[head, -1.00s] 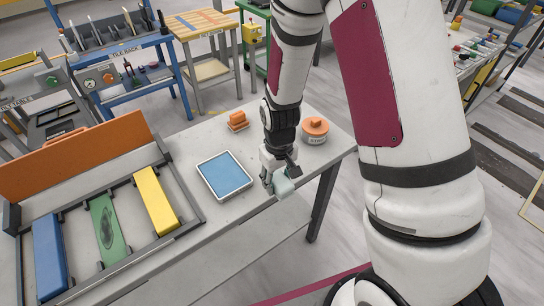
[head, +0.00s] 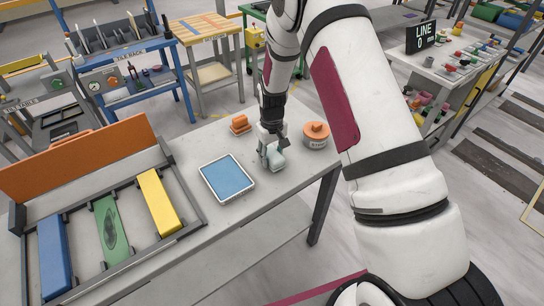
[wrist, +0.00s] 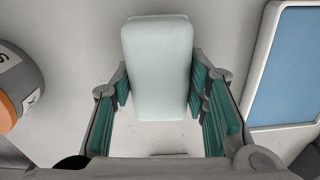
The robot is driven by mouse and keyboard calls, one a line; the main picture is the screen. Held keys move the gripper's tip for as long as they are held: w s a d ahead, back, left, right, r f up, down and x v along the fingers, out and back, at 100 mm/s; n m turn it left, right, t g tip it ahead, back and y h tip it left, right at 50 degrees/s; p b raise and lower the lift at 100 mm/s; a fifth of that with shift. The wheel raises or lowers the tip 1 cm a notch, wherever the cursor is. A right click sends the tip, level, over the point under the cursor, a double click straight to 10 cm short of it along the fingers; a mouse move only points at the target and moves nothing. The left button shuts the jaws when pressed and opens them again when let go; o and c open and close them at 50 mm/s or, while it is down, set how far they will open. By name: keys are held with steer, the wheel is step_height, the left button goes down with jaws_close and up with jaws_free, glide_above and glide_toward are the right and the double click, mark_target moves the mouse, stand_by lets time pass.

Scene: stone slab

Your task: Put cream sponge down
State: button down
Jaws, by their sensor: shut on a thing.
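The cream sponge (wrist: 157,62) is a pale, slightly greenish block with rounded edges. In the wrist view it stands out between the green-padded fingers of my gripper (wrist: 163,100), which is shut on it. In the head view my gripper (head: 270,157) holds the sponge (head: 278,160) low over the grey table, between the blue-topped tray and the round orange-lidded container. I cannot tell whether the sponge touches the table top.
The white-rimmed blue tray (head: 227,178) lies left of my gripper. The orange-lidded container (head: 316,136) stands to the right and a small orange object (head: 240,125) behind. A rack (head: 110,215) with blue, green and yellow bars fills the left. Bare table lies in front.

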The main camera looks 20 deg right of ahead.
steer(key=shift+f, duration=0.5)
steer(key=shift+f, duration=0.2)
steer(key=c, duration=0.9)
jaws_free()
steer(key=shift+r, duration=0.1)
